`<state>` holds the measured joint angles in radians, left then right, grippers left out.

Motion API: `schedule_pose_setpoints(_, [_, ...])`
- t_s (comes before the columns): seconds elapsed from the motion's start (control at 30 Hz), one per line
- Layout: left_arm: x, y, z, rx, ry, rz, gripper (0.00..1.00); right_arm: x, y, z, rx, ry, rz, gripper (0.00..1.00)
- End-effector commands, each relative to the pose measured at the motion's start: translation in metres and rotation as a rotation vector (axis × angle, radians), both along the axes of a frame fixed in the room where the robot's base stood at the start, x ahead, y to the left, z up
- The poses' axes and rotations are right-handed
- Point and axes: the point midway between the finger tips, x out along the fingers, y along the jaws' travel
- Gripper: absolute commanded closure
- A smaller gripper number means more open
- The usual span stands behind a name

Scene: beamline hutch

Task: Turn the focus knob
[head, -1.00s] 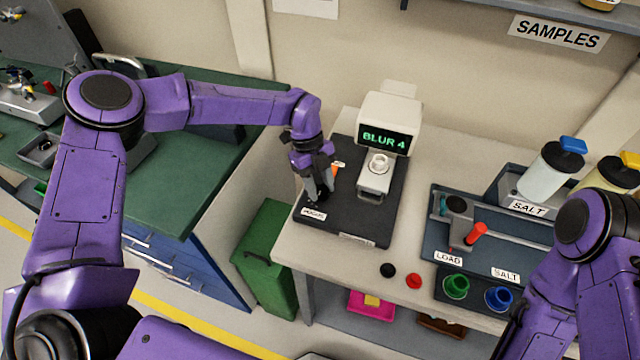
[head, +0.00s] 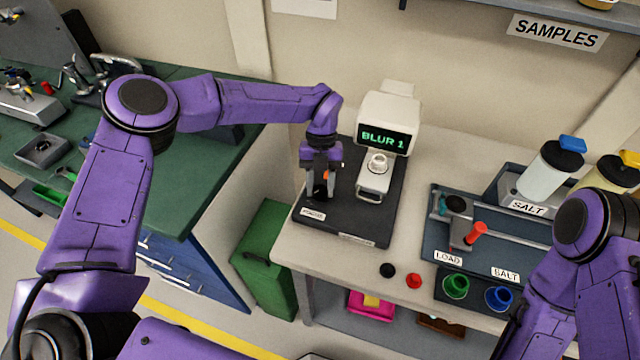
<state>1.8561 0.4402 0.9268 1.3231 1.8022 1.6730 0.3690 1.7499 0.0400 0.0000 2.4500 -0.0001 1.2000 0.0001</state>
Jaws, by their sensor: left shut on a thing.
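The focus knob (head: 319,192) is a small black knob on the left of the dark base plate (head: 365,228), behind a label that seems to read FOCUS (head: 313,214). My left gripper (head: 320,193) points down and is shut on the knob, which its fingers partly hide. A bit of orange shows beside the fingers. The white instrument (head: 398,108) stands at the back of the plate, and its screen (head: 383,139) reads BLUR 1 in green. My right arm shows at the lower right; its gripper is out of view.
Right of the plate is a blue-grey tray (head: 428,240) with a red-tipped lever (head: 476,232) and LOAD and SALT labels. Black (head: 388,270) and red (head: 414,280) caps lie on the table front. Jars stand at the right. A green case (head: 265,262) stands left of the table.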

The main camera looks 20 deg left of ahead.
Motion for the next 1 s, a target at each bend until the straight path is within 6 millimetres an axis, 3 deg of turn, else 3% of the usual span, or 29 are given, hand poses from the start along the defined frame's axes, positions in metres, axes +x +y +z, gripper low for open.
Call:
schedule_pose_setpoints(0.4, [0.0017,-0.0008,0.0014,0.000,-0.005,-0.170,0.90,0.0000,0.0000,0.0022,0.000,0.000,0.000,0.57])
schedule_pose_setpoints(0.9, [0.0020,-0.0008,0.0016,0.000,-0.007,-0.191,0.90,0.0000,0.0000,0.0023,0.000,0.000,0.000,0.57])
schedule_pose_setpoints(0.93, [0.0020,-0.0008,0.0016,0.000,-0.007,-0.191,0.56,0.0000,0.0000,0.0023,0.000,0.000,0.000,0.57])
schedule_pose_setpoints(1.0, [0.0019,-0.0008,0.0015,0.000,-0.007,-0.191,0.34,0.0000,0.0000,0.0023,0.000,0.000,0.000,0.57])
